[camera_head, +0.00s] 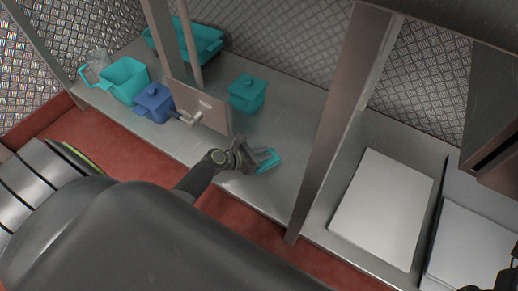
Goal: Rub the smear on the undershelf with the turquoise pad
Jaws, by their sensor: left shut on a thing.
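The turquoise pad (268,159) is at the fingers of my left gripper (253,160), which is shut on it. The pad is over the undershelf (262,192), low at its surface; I cannot tell whether it touches. My left arm comes in from the left and covers part of the front floor. I cannot make out the smear; it may be hidden under the pad or gripper. A small dark part at the bottom right corner may be my right arm, but no right gripper shows clearly.
A turquoise jug (124,79), a blue lidded pot (154,103) and a turquoise lidded pot (247,93) stand on the undershelf. Turquoise trays (205,42) lie behind. A grey panel (201,107) with a tap and an upright post (342,105) stand near the gripper. Pale boards (382,208) lie right.

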